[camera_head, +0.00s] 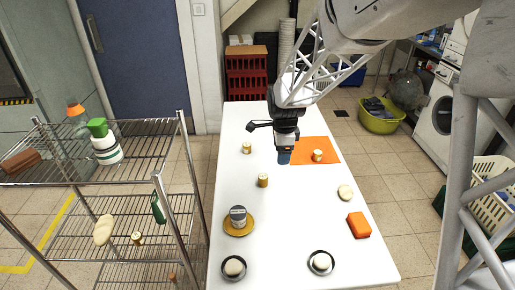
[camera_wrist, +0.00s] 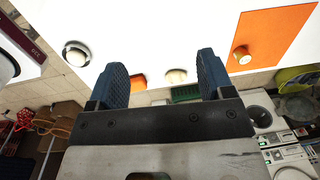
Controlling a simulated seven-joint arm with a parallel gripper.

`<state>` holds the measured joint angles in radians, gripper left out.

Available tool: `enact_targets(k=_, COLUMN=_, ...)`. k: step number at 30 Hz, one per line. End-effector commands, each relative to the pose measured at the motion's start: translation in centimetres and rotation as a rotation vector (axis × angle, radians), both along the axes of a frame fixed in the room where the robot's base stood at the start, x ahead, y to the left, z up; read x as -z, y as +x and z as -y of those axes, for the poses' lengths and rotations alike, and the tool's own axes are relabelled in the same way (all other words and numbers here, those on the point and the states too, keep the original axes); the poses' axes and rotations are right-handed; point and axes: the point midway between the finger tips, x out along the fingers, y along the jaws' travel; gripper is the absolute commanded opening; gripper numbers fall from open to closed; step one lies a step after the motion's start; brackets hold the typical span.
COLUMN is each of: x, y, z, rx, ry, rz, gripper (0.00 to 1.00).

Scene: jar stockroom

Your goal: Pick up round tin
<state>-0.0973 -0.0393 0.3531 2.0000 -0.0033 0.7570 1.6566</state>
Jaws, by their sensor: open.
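A round tin (camera_head: 238,213) with a dark top and pale side stands on a yellow saucer (camera_head: 239,230) at the near left of the white table. I cannot pick it out in the wrist view. Small gold-and-white jars stand at the far left (camera_head: 247,148), left of centre (camera_head: 263,180) and on the orange mat (camera_head: 318,155). My gripper (camera_head: 284,157) is above the far half of the table, beside the mat's left edge, beyond the tin and to its right. In the wrist view its blue fingers (camera_wrist: 163,78) are apart with nothing held between them.
Two dark-rimmed dishes with pale round pieces stand at the near left (camera_head: 233,268) and near right (camera_head: 321,262). An orange block (camera_head: 359,225) and a cream round piece (camera_head: 345,192) lie on the right. A wire shelf (camera_head: 105,175) stands left of the table. The table's middle is mostly clear.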

Motion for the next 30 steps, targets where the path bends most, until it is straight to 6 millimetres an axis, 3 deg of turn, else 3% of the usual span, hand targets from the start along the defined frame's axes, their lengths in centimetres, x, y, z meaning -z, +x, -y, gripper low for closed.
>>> enact_targets(k=9, x=7.1, y=5.9, z=-2.2, rx=0.317, ry=0.015, rz=-0.037, gripper=0.74)
enact_targets(k=18, x=13.6, y=9.9, z=-4.1, rx=0.583, ry=0.019, rz=-0.062, gripper=0.74)
enact_targets(k=24, x=15.6, y=10.9, z=-4.6, rx=0.667, ry=0.019, rz=-0.069, gripper=0.74)
enact_targets(k=30, x=15.9, y=11.1, z=-4.7, rx=0.681, ry=0.020, rz=-0.069, gripper=0.74)
